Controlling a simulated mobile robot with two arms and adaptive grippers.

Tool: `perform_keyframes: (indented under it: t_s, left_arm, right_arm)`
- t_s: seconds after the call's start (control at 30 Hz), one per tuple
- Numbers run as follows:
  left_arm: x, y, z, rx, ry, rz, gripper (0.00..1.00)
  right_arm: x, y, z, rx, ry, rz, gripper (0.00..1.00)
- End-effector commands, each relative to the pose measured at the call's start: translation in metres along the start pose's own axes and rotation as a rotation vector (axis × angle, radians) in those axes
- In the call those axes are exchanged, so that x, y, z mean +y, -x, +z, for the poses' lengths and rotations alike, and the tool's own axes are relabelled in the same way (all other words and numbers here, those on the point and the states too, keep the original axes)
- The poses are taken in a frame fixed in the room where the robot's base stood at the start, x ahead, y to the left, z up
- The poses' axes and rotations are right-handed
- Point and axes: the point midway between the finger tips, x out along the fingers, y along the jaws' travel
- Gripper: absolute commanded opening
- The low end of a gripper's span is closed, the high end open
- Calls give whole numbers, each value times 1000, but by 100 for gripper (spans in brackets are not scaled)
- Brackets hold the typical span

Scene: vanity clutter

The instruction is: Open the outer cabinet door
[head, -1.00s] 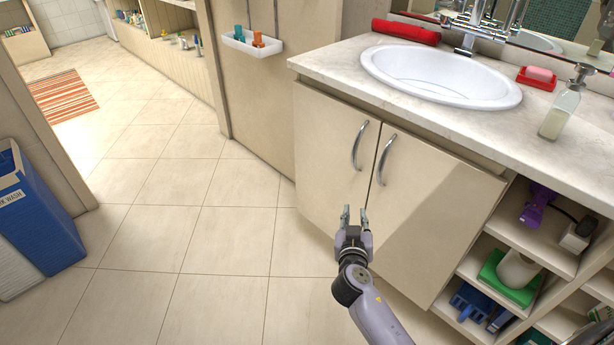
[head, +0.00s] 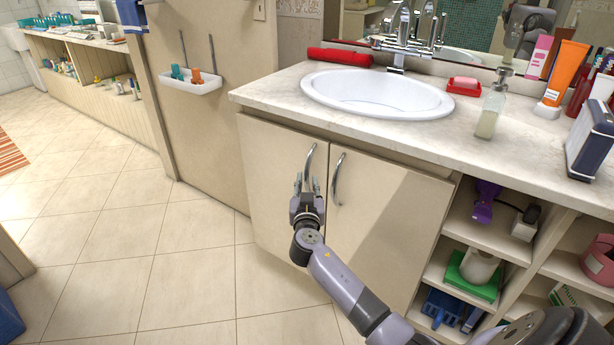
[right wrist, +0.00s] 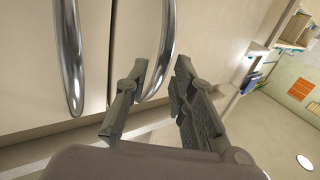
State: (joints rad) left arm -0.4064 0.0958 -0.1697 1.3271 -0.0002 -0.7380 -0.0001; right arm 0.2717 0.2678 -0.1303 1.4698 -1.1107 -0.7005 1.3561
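The vanity cabinet has a left door (head: 268,160) and a right door (head: 385,225), both shut. Each has a curved chrome handle, the left handle (head: 307,160) and the right handle (head: 337,180). My right gripper (head: 307,184) is open at the lower part of the left handle. In the right wrist view, the fingers (right wrist: 162,72) are spread, with the left door's handle (right wrist: 167,35) just ahead, its end near one fingertip. I cannot tell whether they touch. The right door's handle (right wrist: 71,55) lies outside the fingers. My left gripper is not in view.
The counter (head: 270,92) with a sink (head: 378,95) overhangs the doors. A soap bottle (head: 492,110) and tubes stand on it. Open shelves (head: 475,235) with several items are to the right. A white wall caddy (head: 190,82) hangs at the left. The tiled floor before the left door is clear.

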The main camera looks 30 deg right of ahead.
Motion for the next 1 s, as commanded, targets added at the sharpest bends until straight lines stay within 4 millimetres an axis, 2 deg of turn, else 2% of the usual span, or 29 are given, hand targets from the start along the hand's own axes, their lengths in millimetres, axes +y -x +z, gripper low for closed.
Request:
perform_keyframes:
  t_s: [0.1,0.23,0.4,0.63,1.0]
  left_arm:
    - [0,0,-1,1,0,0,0]
    - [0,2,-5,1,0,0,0]
    - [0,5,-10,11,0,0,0]
    - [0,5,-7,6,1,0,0]
    - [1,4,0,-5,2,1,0]
  right_arm:
    - [0,-20,0,1,2,0,23]
    - [0,-32,0,0,2,0,23]
    - [0,-39,0,0,0,0,23]
    - [0,-39,0,0,0,-1,23]
    - [0,-39,0,-1,1,-1,0]
